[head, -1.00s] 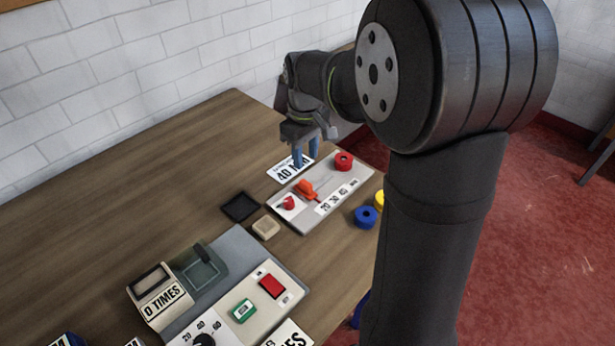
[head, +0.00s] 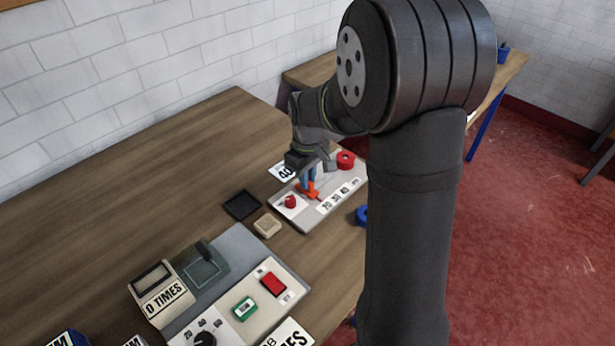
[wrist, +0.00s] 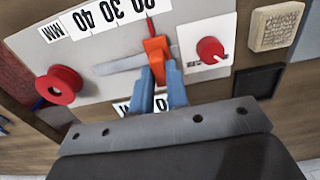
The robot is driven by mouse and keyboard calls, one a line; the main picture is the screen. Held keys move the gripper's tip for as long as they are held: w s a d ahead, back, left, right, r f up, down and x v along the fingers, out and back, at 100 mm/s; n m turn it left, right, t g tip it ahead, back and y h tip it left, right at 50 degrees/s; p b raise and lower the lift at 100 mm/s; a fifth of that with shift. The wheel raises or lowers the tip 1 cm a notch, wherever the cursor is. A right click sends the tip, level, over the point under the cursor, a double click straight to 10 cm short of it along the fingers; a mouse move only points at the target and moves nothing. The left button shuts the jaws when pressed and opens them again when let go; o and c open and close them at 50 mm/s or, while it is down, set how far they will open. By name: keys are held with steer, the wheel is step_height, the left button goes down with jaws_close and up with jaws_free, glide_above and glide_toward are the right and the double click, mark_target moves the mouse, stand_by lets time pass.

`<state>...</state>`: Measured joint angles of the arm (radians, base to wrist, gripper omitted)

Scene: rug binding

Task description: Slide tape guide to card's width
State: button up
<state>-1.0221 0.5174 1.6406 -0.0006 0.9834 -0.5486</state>
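The orange tape guide (head: 309,192) sits on the pale scale panel (head: 291,216). In the wrist view the guide (wrist: 157,48) has a thin red pointer beside the 20 end of the scale (wrist: 100,20), away from 40. My gripper (head: 307,178) is low over the panel. In the wrist view its blue fingers (wrist: 159,80) lie on both sides of the guide and appear to touch it. The white card (head: 283,172) lies behind the panel, partly hidden by my gripper; "40" shows on it.
A red spool (head: 345,160) and a red knob (head: 291,201) flank the guide on the panel. A black tray (head: 241,205) and a beige block (head: 267,226) are left of it. A blue spool (head: 362,215) is at right, partly hidden. The table's back left is clear.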

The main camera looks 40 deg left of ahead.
jaws_close()
steer(key=w, duration=0.7)
steer(key=shift+w, duration=0.25)
steer(key=o, duration=0.5)
jaws_free()
steer(key=shift+w, duration=0.1)
steer(key=shift+o, duration=0.7)
step_height(320, 180, up, 18)
steer(key=shift+f, duration=0.25)
steer(key=shift+f, duration=0.1)
